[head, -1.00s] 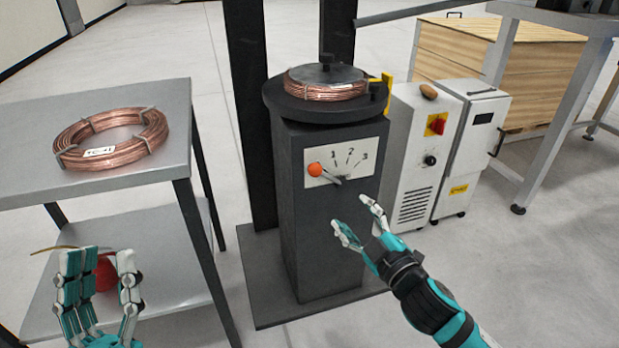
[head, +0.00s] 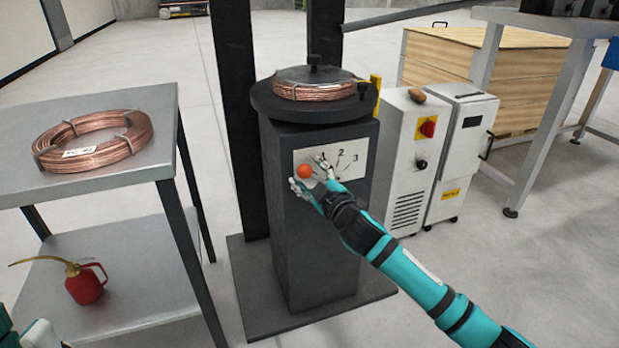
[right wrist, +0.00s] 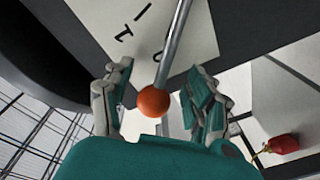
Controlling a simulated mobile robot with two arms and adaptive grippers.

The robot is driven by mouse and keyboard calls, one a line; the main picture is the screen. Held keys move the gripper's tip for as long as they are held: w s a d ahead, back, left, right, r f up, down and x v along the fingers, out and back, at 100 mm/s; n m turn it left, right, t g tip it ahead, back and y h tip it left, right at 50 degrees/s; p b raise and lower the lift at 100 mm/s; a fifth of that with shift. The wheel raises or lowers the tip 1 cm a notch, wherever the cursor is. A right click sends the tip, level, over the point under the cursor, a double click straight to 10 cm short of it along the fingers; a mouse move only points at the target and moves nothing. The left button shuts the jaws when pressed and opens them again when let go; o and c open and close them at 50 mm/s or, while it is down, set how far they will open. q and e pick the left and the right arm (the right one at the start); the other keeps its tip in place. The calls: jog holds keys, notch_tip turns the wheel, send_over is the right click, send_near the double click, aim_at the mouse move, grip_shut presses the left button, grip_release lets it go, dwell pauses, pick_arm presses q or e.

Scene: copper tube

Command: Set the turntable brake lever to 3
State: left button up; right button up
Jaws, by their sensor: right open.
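The turntable (head: 312,100) carries a copper coil. My left gripper (head: 32,335) shows only partly at the bottom left corner.
A steel table (head: 165,105) at left holds another copper coil (head: 92,140), with a red oil can (head: 86,286) on its lower shelf. Grey cabinets (head: 408,150) stand just right of the turntable's column (head: 312,240). Floor in front right is clear.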

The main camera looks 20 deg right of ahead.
jog(key=shift+w, duration=0.15)
jog(key=shift+c, duration=0.2)
grip_shut()
jog(key=shift+a+f, duration=0.15)
dwell(0.5)
